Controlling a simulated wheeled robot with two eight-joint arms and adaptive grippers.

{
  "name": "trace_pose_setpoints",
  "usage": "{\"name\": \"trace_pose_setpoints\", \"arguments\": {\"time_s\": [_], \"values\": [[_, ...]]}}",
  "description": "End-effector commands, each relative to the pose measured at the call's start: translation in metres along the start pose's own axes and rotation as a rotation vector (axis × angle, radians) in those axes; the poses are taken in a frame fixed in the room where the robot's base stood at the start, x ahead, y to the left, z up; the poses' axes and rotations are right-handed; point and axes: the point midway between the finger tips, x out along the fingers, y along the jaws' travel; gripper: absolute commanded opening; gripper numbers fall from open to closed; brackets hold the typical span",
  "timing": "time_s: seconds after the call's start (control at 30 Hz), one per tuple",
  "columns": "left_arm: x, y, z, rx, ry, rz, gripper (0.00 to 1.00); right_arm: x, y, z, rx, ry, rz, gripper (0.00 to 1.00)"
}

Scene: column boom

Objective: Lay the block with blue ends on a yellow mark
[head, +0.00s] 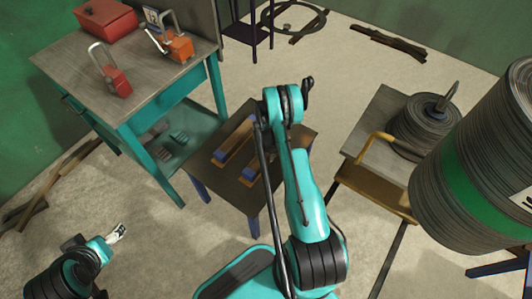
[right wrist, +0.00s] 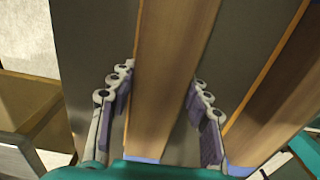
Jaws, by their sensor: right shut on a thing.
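Two long wooden blocks with blue ends lie side by side on the small dark table (head: 219,185) in the head view. In the right wrist view one block (right wrist: 176,65) runs between the fingers of my right gripper (right wrist: 161,78), with a blue end near the bottom edge. The gripper is shut on this block. A second block (right wrist: 280,80) lies to its right, outside the fingers. In the head view my right arm hides part of the tabletop and the grip. My left gripper (head: 118,233) is at the lower left, away from the table; its jaw opening is unclear. I make out no clear yellow mark.
A teal workbench (head: 75,68) with a red box (head: 105,20) and padlocks (head: 117,82) stands left of the small table. At right are a bench with a cable coil (head: 425,125), a yellow-brown tray (head: 375,190) and a large drum (head: 475,165). Bare floor lies between.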

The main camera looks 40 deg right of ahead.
Motion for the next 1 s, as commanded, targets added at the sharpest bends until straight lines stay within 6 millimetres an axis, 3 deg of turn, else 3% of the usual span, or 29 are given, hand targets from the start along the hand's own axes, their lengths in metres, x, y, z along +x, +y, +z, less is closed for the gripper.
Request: {"name": "trace_pose_setpoints", "arguments": {"time_s": [0.27,0.3,0.37,0.73,0.87,1.0], "values": [[-0.001,0.000,-0.001,0.000,0.000,0.000,0.68,0.001,0.000,0.000,0.000,0.000,0.000,0.00],[-0.001,0.000,-0.001,0.000,0.000,0.000,0.68,0.002,0.000,0.000,0.000,0.001,0.000,0.53],[-0.001,0.000,-0.001,0.000,0.000,0.000,0.68,0.001,0.000,0.000,0.000,0.001,0.000,0.68],[-0.001,0.000,-0.001,0.000,0.000,0.000,0.68,-0.003,0.000,0.000,0.000,0.001,0.000,0.68],[-0.008,0.000,-0.006,0.000,0.000,0.000,0.68,-0.022,0.000,0.000,0.000,0.001,0.000,0.68],[-0.018,0.000,-0.013,0.000,0.000,0.000,0.68,-0.055,0.000,0.000,0.000,0.001,0.000,0.68]]}}
